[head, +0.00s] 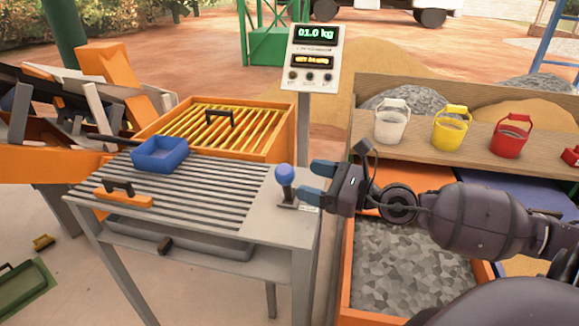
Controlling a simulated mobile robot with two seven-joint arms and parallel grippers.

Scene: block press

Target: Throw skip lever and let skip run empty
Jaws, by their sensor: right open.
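A lever with a blue ball knob (285,174) stands upright on the plain grey plate at the right end of the slatted metal table (225,207). My right gripper (316,182) is open and empty, its two blue fingertips just right of the knob and pointing at it; a small gap seems to remain. An orange skip-like container (30,163) at the left edge holds boards and scrap; I cannot tell whether the lever belongs to it. My left gripper is not in view.
A blue tray (160,154) and an orange float (123,198) lie on the slats. A scale display (314,60) reading 01.0 kg stands behind. An orange bin of grey gravel (400,265) lies below my right arm. White, yellow and red buckets (510,137) stand behind it.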

